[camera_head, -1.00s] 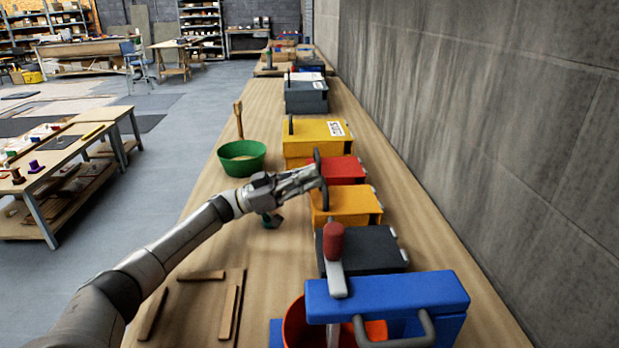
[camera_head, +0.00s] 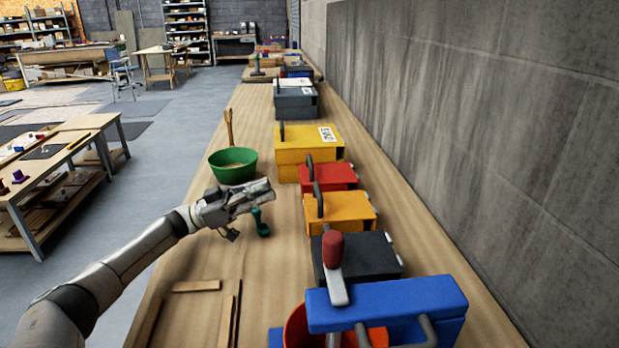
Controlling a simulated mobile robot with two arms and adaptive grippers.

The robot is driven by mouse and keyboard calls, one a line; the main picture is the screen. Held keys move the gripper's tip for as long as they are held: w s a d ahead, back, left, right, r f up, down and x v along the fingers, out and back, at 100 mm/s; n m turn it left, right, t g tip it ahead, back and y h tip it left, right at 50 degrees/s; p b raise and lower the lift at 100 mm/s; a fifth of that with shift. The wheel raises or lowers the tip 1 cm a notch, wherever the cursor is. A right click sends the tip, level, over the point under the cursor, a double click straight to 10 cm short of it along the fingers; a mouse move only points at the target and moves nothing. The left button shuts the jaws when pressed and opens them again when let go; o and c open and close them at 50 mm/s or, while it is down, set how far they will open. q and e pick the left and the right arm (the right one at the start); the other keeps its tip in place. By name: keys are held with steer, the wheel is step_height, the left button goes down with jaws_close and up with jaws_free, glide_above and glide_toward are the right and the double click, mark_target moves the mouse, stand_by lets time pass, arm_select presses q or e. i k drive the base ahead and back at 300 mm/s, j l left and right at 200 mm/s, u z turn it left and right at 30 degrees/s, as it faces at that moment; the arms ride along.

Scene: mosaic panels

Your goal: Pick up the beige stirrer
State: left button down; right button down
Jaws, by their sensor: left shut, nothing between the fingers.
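The beige stirrer (camera_head: 229,127) looks like a wooden handle standing up out of the green bowl (camera_head: 232,167), tilted slightly left. Its lower end is hidden in the bowl, which sits on the wooden bench. My left gripper (camera_head: 271,189) is shut and empty, in front of and to the right of the bowl in the picture. It points right and looks apart from both the bowl and the stirrer. My right gripper is not in view.
A small dark green object (camera_head: 261,224) stands just below my left gripper. Red (camera_head: 329,178), yellow (camera_head: 309,143) and dark grey boxes line the bench's right side. A blue box (camera_head: 385,305) and a red-orange bucket (camera_head: 297,328) are nearest. Wooden strips (camera_head: 195,286) lie at front left.

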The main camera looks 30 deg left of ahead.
mark_target(228, 111)
steer(key=k+j, duration=0.2)
steer(key=j, duration=0.15)
steer(key=k+j, duration=0.15)
steer(key=j, duration=0.2)
steer(key=k+j, duration=0.2)
steer(key=j, duration=0.2)
steer(key=k+j, duration=0.15)
steer(key=j, duration=0.2)
steer(key=k+j, duration=0.2)
steer(key=j, duration=0.15)
